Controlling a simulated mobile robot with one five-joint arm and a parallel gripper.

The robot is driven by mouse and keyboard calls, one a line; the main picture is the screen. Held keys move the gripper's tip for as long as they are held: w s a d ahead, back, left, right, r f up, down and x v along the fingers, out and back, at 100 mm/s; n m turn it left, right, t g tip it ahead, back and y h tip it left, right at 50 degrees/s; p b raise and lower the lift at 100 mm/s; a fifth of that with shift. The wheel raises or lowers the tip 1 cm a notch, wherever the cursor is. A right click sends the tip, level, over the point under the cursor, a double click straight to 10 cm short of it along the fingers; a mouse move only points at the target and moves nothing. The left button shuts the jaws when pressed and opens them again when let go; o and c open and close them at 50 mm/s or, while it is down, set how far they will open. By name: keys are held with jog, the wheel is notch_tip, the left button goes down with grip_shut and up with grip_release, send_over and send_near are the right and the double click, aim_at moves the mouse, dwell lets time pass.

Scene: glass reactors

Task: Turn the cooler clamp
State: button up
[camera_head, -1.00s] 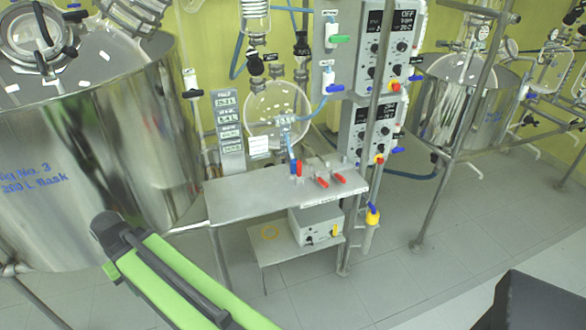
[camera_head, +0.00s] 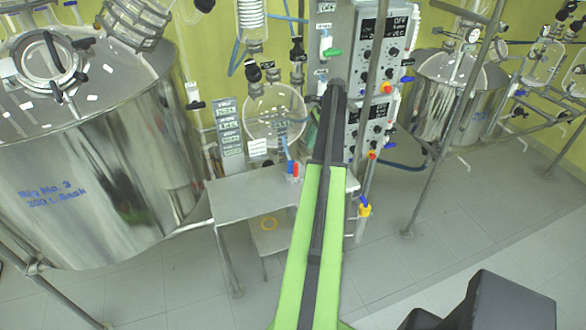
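I cannot tell for certain which part is the cooler clamp. A glass coil vessel (camera_head: 250,18) hangs at the top middle, with a black knob fitting (camera_head: 253,72) below it. My green and black arm (camera_head: 318,205) rises from the bottom middle up to the panel. Its upper end covers part of the panel and the pipes behind it. My gripper does not show, so its hold and its distance from these fittings cannot be told.
A large steel tank (camera_head: 90,175) fills the left. A metal table (camera_head: 240,200) with a red-handled valve (camera_head: 295,170) stands behind my arm. A control panel (camera_head: 380,45) stands right of it. Another tank (camera_head: 435,105) is at the right. The right floor is mostly clear.

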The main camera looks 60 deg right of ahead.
aim_at(294, 176)
jog(key=b+x, duration=1.6)
jog(key=x, duration=0.1)
jog(key=shift+w+a+f, duration=0.15)
jog(key=shift+f, duration=0.2)
jog(key=shift+r, duration=0.15)
jog(key=shift+c, duration=0.3)
grip_shut()
